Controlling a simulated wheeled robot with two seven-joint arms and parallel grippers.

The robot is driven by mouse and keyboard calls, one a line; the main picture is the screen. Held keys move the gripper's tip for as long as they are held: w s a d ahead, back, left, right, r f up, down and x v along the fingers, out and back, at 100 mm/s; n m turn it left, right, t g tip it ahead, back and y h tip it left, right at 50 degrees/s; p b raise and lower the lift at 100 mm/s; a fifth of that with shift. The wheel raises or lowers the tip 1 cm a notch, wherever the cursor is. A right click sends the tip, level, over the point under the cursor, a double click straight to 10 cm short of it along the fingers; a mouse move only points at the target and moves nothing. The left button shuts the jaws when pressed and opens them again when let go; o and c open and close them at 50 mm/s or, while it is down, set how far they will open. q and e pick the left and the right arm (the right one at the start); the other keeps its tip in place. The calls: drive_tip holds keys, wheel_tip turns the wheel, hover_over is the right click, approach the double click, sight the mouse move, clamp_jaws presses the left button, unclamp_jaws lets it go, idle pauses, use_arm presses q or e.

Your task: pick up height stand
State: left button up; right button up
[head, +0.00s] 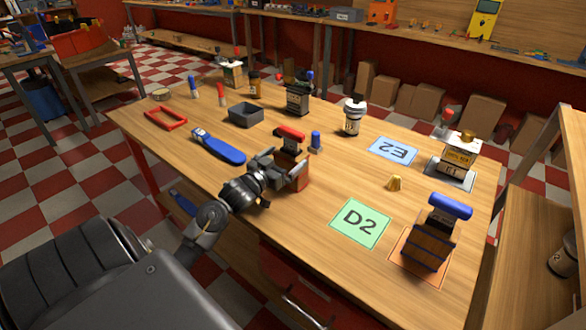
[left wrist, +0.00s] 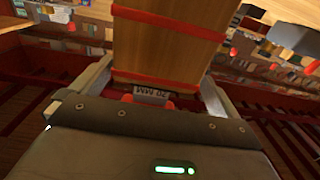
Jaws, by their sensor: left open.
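What looks like the height stand (head: 290,150) is a wooden block with a red bar on top, standing on the table near its middle. In the left wrist view the wooden block (left wrist: 165,45) has red edge strips, and a small label (left wrist: 152,97) reading about 20 MM shows below it. My left gripper (head: 283,170) is open at the near side of the block. In the left wrist view its fingers (left wrist: 158,88) stand on either side of the block; whether they touch it I cannot tell. My right gripper is not in view.
A blue-handled tool (head: 218,147) and a grey bin (head: 246,115) lie to the left. A small blue piece (head: 315,141) stands close behind the block.

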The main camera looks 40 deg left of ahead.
sight(295, 150)
use_arm(q)
drive_tip(key=w, duration=0.5)
drive_tip(key=shift+w+r+p, duration=0.1)
drive_tip(key=shift+r+p, duration=0.05)
drive_tip(key=shift+p, duration=0.25)
drive_tip(key=shift+c, duration=0.3)
drive_tip(key=c, duration=1.2)
drive_tip(key=shift+c, duration=0.7)
drive_tip(key=shift+r, duration=0.1)
